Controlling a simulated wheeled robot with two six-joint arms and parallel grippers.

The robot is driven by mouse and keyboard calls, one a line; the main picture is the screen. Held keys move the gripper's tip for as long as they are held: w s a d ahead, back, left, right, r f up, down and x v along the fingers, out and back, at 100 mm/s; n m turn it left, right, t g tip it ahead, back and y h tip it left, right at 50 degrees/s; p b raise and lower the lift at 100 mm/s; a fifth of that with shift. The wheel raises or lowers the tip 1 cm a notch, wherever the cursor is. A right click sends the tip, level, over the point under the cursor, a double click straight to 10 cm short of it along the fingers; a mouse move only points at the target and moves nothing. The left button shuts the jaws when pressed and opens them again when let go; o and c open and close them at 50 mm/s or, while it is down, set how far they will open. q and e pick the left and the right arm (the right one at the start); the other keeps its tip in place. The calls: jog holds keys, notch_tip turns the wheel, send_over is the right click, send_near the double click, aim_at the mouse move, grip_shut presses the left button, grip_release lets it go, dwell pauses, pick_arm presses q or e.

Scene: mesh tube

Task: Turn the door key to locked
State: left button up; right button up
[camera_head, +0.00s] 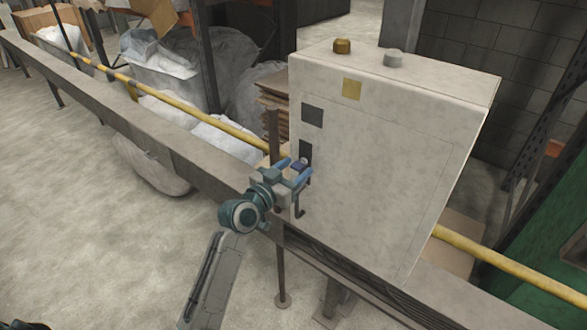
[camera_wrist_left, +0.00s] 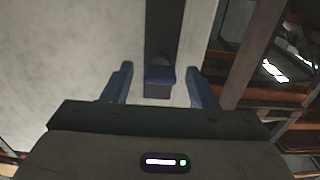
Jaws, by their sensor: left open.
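The door key has a dark blue head (camera_wrist_left: 160,76) and sits in a dark upright lock plate (camera_wrist_left: 162,30) on the pale cabinet door (camera_head: 375,175). In the head view the key (camera_head: 298,166) is small and partly hidden by my gripper; its exact turn angle is hard to tell. My left gripper (camera_head: 293,167) is at the cabinet's left edge, in front of the lock plate (camera_head: 306,150). In the left wrist view its two blue fingers (camera_wrist_left: 160,70) are open, one on either side of the key, with visible gaps. My right gripper is not in view.
A dark bent handle (camera_head: 299,208) is just below my left gripper. A long grey rail (camera_head: 150,130) and a yellow pipe (camera_head: 200,115) run beside the cabinet. The floor at the left is clear.

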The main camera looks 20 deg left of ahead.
pick_arm(q)
jog(key=c, duration=1)
